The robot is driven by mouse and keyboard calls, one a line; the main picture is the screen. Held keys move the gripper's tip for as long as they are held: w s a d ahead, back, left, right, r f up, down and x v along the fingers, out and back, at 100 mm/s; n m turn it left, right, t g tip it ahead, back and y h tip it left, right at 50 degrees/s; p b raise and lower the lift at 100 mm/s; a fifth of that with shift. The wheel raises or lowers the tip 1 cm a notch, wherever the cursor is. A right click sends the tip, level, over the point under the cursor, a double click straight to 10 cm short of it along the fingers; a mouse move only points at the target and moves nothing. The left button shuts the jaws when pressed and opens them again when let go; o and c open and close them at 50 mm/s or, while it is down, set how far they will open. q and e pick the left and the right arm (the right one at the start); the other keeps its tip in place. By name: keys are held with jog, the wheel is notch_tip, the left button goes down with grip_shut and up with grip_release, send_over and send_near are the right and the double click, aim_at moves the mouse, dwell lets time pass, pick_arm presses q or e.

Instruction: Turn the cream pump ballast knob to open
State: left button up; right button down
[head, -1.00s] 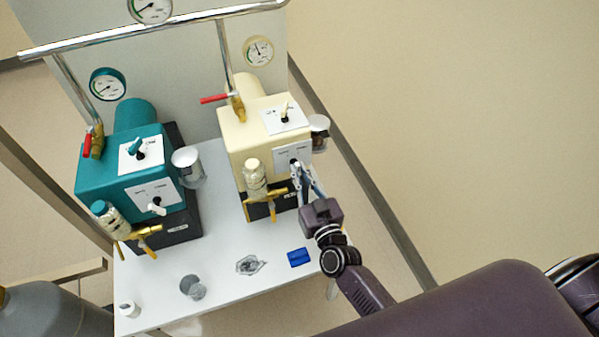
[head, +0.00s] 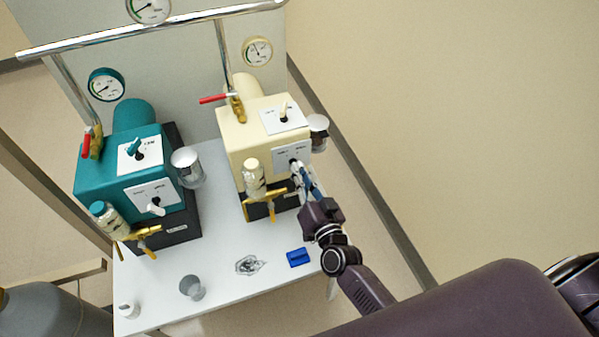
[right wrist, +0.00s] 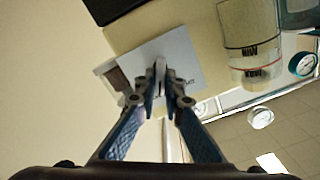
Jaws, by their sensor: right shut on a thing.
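The cream pump (head: 233,140) stands on the white table, with a white plate (head: 281,155) on its front face and another on top. The front-plate knob is mostly hidden behind my right gripper (head: 300,172) in the head view. In the right wrist view my right gripper (right wrist: 159,82) has its fingertips closed on the pale front-plate knob (right wrist: 160,66), against the white plate (right wrist: 183,55). The labels are too small to read, so the knob's setting cannot be told. A cream lever knob (head: 284,109) on the top plate is free. My left gripper is out of view.
A teal pump (head: 95,172) stands to the left. A glass bottle (head: 254,177) and brass valve are close left of my right gripper; a clear jar (head: 318,130) is on the right. A blue block (head: 298,257) lies on the table (head: 225,285) in front.

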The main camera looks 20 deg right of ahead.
jog(key=shift+m, duration=0.3)
jog(key=c, duration=2)
grip_release()
jog(key=shift+c, duration=0.2)
jog(key=s, duration=1.2)
jog(key=shift+d, duration=0.25)
